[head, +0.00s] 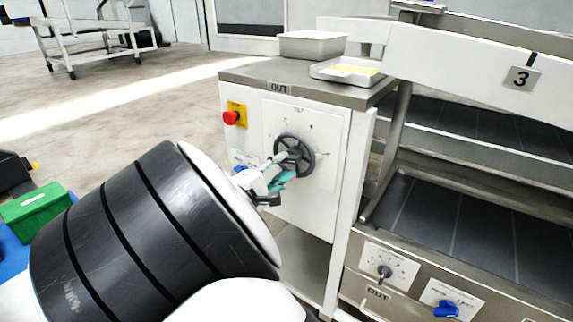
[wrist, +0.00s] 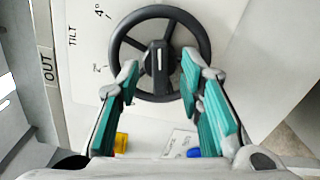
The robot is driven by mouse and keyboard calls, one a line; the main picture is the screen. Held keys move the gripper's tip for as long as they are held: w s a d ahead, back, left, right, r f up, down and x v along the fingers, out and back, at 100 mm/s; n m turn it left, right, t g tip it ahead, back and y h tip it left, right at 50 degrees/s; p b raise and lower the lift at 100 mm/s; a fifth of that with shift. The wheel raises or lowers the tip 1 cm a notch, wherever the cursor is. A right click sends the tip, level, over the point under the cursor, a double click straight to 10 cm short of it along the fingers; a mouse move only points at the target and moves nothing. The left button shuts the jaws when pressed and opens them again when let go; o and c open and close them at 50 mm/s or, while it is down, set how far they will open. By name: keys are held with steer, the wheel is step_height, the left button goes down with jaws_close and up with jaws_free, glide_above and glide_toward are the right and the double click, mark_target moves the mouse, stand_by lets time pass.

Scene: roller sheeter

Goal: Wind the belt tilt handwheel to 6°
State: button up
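The belt tilt handwheel (wrist: 120,38) is a dark wheel with spokes and a hub on a white TILT panel. In the head view the handwheel (head: 306,150) is on the cabinet front under the OUT label. My gripper (wrist: 161,64) has its two teal-padded fingers apart, one on each side of the hub. The fingertips overlap the wheel in the picture; I cannot tell whether they touch it. In the head view my gripper (head: 284,166) is at the wheel's lower left. A "4°" mark (wrist: 99,14) shows on the sideways panel; the current reading is not legible.
A red stop button (head: 231,118) on a yellow plate sits left of the panel. Metal trays (head: 312,45) stand on the cabinet top. The sheeter's dark belt (head: 440,215) and a lower panel with a dial (head: 385,271) and blue knob (head: 446,309) are to the right.

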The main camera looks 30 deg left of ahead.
steer(key=s, duration=0.9)
steer(key=shift+a, duration=0.35)
steer(key=shift+s, duration=0.1)
